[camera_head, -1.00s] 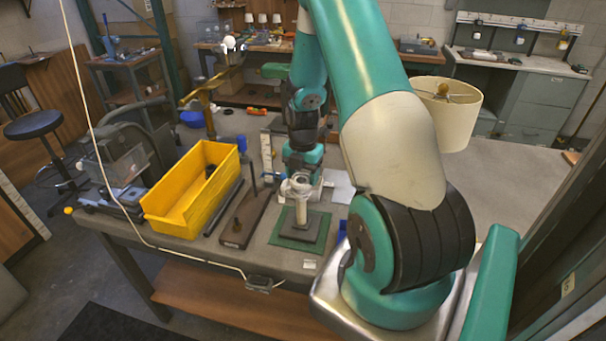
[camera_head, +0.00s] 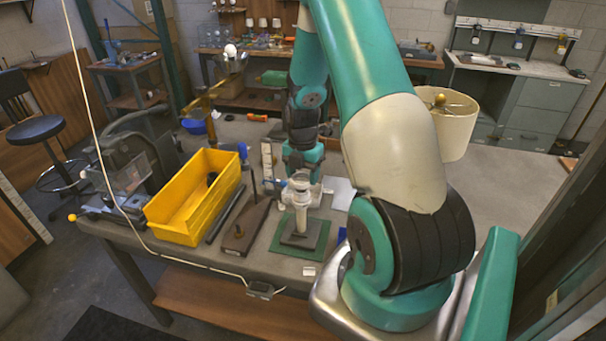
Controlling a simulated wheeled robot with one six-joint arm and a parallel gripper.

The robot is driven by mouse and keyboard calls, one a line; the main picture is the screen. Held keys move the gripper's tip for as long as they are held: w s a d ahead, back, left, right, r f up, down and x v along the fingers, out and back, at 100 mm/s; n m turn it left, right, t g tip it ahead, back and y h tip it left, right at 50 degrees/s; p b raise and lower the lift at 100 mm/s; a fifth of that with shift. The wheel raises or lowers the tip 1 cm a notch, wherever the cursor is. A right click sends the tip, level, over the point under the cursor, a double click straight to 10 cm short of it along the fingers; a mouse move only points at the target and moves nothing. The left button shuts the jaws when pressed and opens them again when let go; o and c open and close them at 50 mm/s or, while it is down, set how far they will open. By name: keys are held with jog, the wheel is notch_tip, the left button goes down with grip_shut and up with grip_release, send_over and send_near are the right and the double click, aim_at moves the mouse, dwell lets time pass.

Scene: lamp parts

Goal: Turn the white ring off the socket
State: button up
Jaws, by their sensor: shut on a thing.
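The lamp socket stands upright on a white stem (camera_head: 301,217) with a grey base, on a green mat (camera_head: 317,237) on the workbench. The white ring (camera_head: 300,184) shows as a pale band at the top of the socket. My gripper (camera_head: 301,178) is at the socket top, coming from behind it, and is shut on the white ring. The fingertips are small and partly hidden by the ring and socket. I cannot tell whether the ring is loose on the socket.
A yellow bin (camera_head: 193,205) stands on the bench to the left. A dark board with an upright rod (camera_head: 254,190) lies between the bin and the mat. A lampshade (camera_head: 446,130) is behind my arm on the right. A cord (camera_head: 185,250) runs along the front edge.

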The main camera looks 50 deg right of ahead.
jog(key=shift+r, duration=0.1)
notch_tip(320, 180, up, 4)
jog(key=p, duration=0.3)
dwell(0.4)
jog(key=shift+f, duration=0.2)
